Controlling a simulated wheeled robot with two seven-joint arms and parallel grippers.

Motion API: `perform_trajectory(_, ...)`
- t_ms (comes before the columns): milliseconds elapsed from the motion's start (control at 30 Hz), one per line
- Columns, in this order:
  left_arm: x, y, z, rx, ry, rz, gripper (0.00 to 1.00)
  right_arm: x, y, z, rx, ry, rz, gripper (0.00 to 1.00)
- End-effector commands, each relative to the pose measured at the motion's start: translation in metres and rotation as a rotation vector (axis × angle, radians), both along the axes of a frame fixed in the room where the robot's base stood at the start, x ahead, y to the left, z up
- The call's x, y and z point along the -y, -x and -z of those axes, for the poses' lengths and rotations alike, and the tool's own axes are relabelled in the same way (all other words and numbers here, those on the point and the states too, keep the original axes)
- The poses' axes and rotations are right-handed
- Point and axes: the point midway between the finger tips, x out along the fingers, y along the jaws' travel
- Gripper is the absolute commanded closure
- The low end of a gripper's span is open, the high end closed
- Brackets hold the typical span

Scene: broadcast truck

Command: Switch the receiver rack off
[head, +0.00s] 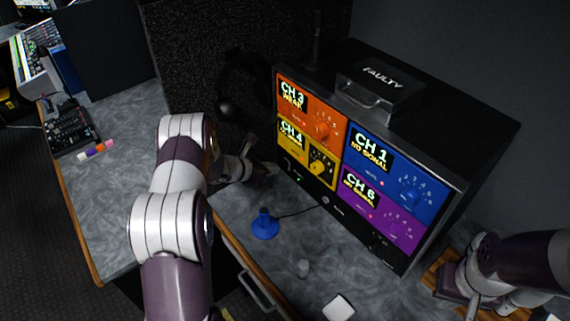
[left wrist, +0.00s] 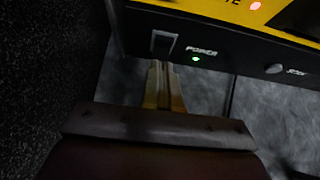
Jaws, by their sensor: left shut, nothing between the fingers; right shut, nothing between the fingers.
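The receiver rack (head: 337,207) stands on the grey counter, with orange, yellow, blue and purple channel panels on its front. In the left wrist view, a dark rocker power switch (left wrist: 163,42) sits at the lower left of the rack front, beside the word POWER and a lit green light (left wrist: 195,59). My left gripper (head: 276,170) is shut and empty at the rack's lower left corner. In the left wrist view its fingertips (left wrist: 160,66) are just below the switch; I cannot tell whether they touch it. My right gripper (head: 474,308) is shut and empty at the lower right.
A black box marked FAULTY (head: 383,84) lies on top of the rack. A blue stand (head: 265,224) with a cable, a small grey cylinder (head: 303,268) and a white square item (head: 338,308) are on the counter in front. Headphones (head: 240,85) hang behind my left arm.

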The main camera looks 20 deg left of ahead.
Motion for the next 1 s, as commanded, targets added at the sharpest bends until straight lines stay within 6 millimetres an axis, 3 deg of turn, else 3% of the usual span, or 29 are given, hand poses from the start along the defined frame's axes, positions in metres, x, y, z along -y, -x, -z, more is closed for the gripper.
perform_trajectory(1000, 0.0034, -0.006, 0.0055, 0.0, -0.001, 0.001, 1.0, 0.0, 0.0, 0.0089, 0.0, 0.0, 0.0, 1.0)
